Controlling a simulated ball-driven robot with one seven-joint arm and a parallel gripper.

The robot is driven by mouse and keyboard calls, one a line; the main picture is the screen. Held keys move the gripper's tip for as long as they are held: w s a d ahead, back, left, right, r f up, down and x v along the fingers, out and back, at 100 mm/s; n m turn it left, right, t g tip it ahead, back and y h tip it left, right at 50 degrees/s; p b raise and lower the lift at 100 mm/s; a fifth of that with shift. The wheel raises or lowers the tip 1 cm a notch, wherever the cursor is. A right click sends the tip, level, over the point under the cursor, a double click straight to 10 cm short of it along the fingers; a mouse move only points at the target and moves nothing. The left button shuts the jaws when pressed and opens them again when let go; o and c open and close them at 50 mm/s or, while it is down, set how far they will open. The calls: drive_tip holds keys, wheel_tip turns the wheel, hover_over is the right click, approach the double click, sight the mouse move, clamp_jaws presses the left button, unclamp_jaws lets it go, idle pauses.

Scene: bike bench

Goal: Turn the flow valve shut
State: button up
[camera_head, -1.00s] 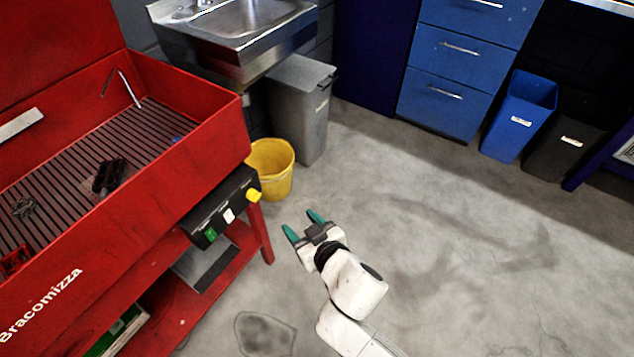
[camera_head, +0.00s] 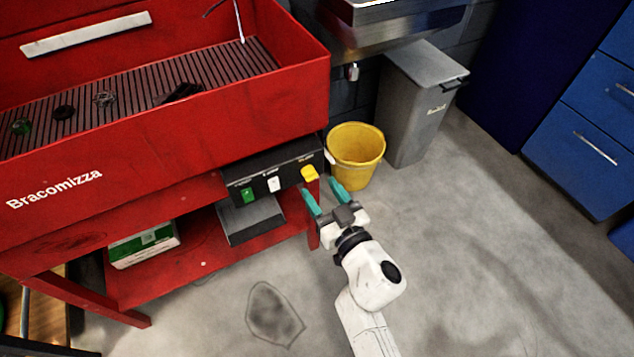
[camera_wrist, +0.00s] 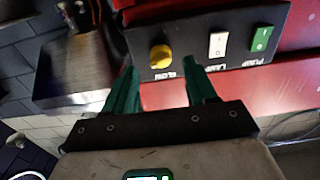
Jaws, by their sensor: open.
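The flow valve is a yellow knob (camera_head: 310,173) at the right end of a black control panel (camera_head: 268,172) under the red wash basin's rim. In the wrist view the yellow knob (camera_wrist: 160,56) lies ahead, between and beyond the fingertips, and the black panel (camera_wrist: 200,36) is seen upside down. My gripper (camera_head: 325,190) has green fingers, is open and empty, and is just in front of the knob. It also shows in the wrist view (camera_wrist: 160,78), with the knob apart from both fingers.
A white switch (camera_head: 274,184) and a green switch (camera_head: 248,194) sit left of the knob. A red leg (camera_head: 313,222) stands close to my gripper. A yellow bucket (camera_head: 356,158) and a grey bin (camera_head: 412,110) stand behind. The floor at right is clear.

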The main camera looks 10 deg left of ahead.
sight(310, 174)
drive_tip(key=shift+b+x, duration=0.45)
drive_tip(key=shift+x, duration=1.5)
drive_tip(key=shift+c, duration=0.2)
drive_tip(key=c, duration=1)
